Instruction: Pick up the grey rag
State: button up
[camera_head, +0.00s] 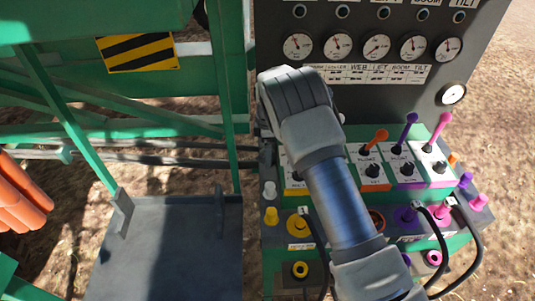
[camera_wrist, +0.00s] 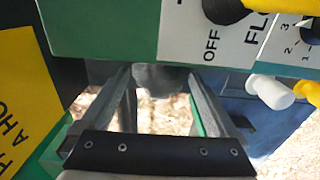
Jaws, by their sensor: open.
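In the wrist view, my gripper (camera_wrist: 158,80) is open, its two long fingers reaching away under the edge of a green and white control panel. A dark grey, soft-edged patch (camera_wrist: 160,78) shows between the fingertips, partly cut off by the panel edge; it may be the grey rag, but I cannot tell for sure. The fingers do not visibly close on it. In the head view my arm reaches up over the control panel and hides its own fingers. No rag can be made out clearly in that view.
The control panel (camera_head: 437,165) has coloured levers and knobs, with black cables at its lower right. A gauge board (camera_head: 390,75) stands behind it. A dark metal platform (camera_head: 170,250) and green frame bars (camera_head: 60,110) are at the left. A yellow sign (camera_wrist: 25,95) shows at the wrist view's left.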

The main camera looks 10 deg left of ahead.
jog(key=c, duration=1.5)
jog(key=shift+o, duration=0.2)
notch_tip(320, 180, up, 10)
jog(key=shift+r+b, duration=0.1)
jog(key=shift+b, duration=0.35)
jog(key=o, duration=0.8)
jog(key=c, duration=0.6)
jog(key=shift+s, duration=0.1)
jog(key=shift+c, duration=0.2)
